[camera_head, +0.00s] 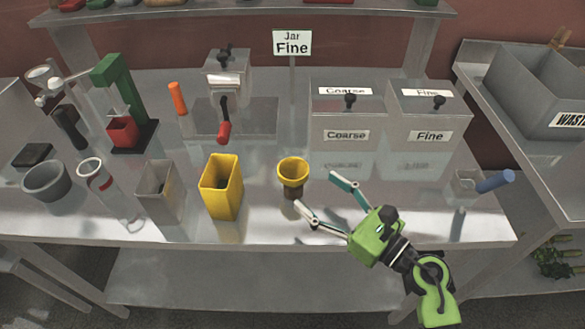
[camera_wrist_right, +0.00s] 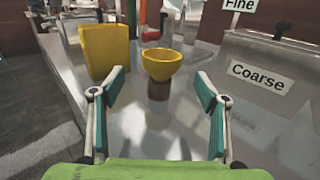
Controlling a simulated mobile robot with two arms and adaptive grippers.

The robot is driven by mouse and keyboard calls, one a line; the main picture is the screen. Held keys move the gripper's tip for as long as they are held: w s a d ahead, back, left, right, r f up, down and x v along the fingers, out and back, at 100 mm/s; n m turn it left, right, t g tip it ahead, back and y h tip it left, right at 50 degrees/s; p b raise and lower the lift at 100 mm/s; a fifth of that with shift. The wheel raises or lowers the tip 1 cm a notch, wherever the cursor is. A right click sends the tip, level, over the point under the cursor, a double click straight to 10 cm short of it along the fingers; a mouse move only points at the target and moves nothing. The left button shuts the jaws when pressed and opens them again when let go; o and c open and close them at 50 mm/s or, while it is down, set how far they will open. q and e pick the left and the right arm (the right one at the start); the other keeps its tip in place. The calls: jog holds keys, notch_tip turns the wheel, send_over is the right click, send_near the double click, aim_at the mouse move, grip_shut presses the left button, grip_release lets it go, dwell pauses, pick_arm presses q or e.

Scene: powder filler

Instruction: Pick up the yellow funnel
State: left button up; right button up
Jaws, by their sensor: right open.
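The yellow funnel (camera_head: 292,174) is a small round cup with a dark, narrow lower part, near the front middle of the metal table. In the right wrist view the funnel (camera_wrist_right: 160,65) stands upright on a brown base, straight ahead between the open fingers. My right gripper (camera_head: 322,197) is open and empty, its fingers spread just to the right of and in front of the funnel, apart from it. In the wrist view the gripper (camera_wrist_right: 160,92) has teal finger pads on both sides. My left gripper is not in view.
A yellow rectangular container (camera_head: 221,187) stands close left of the funnel, with a grey one (camera_head: 160,192) beyond. Coarse (camera_head: 346,128) and Fine (camera_head: 430,130) bins stand behind right. A clear jar with a blue-handled tool (camera_head: 495,182) is far right. The table's front edge is near.

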aim_at(304, 180)
jog(key=x, duration=0.3)
jog(key=shift+w+a, duration=0.1)
jog(key=shift+r+p+x, duration=0.25)
jog(key=shift+p+x, duration=0.5)
jog(key=shift+x, duration=0.25)
jog(key=x, duration=0.1)
jog(key=p+x, duration=0.1)
jog(key=x, duration=0.1)
jog(key=shift+w+f, duration=0.25)
jog(key=shift+w+a, duration=0.1)
jog(key=shift+a, duration=0.05)
jog(key=c, duration=1.2)
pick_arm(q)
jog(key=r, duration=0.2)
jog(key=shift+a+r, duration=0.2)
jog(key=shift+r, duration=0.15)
